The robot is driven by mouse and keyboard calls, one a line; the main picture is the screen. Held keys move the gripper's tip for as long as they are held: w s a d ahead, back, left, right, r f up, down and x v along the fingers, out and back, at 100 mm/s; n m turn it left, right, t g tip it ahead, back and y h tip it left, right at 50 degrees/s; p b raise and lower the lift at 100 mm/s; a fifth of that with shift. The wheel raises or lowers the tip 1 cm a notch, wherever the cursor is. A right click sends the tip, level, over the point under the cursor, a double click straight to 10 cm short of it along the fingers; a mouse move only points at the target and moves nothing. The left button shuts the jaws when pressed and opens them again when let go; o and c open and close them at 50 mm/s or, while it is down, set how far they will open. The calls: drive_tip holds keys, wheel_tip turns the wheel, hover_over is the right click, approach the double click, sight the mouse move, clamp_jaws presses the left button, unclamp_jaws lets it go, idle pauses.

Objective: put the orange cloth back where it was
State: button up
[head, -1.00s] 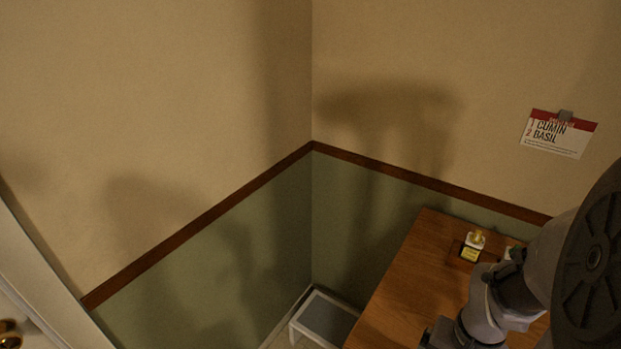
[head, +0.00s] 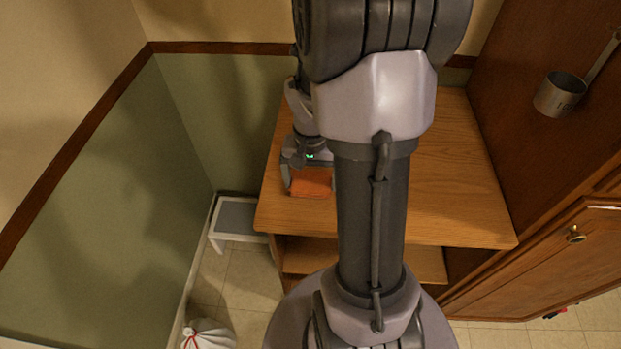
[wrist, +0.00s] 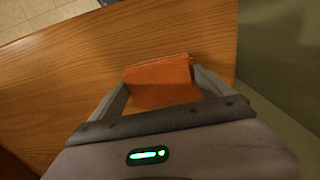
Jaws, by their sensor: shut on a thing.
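The orange cloth (wrist: 160,82) is a folded rectangle between the two fingers of my gripper (wrist: 160,85) in the wrist view. My gripper is shut on it. In the head view the cloth (head: 311,183) shows below my gripper (head: 309,180), over the left front part of the wooden counter (head: 450,190). I cannot tell whether the cloth touches the counter top. My own arm hides much of the middle of the counter and what stands at its back.
A grey-topped step stool (head: 236,215) stands on the floor left of the counter. A metal measuring cup (head: 560,94) hangs on the wooden panel at the right. A white bag (head: 207,335) with a red tie lies on the floor. The counter's right part looks clear.

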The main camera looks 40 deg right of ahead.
sight(311, 182)
drive_tip(key=o, duration=0.9)
drive_tip(key=shift+f, duration=0.1)
wheel_tip(311, 182, up, 12)
drive_tip(key=r+p, duration=0.1)
drive_tip(key=p, duration=0.4)
drive_tip(key=a+r+n+t, duration=0.25)
drive_tip(key=a+r, duration=0.45)
drive_tip(key=a, duration=0.4)
drive_tip(key=s+a+r+n+t+y, duration=0.1)
drive_tip(key=s+a+r+n+t, duration=0.1)
drive_tip(key=s+a, duration=0.3)
drive_tip(key=s+a+r+n+t+y, duration=0.1)
drive_tip(key=s+a+r, duration=0.15)
drive_tip(key=a, duration=0.55)
drive_tip(key=f+b, duration=0.5)
drive_tip(key=shift+w+d+f, duration=0.15)
drive_tip(key=shift+w+f, duration=0.1)
drive_tip(key=shift+w, duration=0.05)
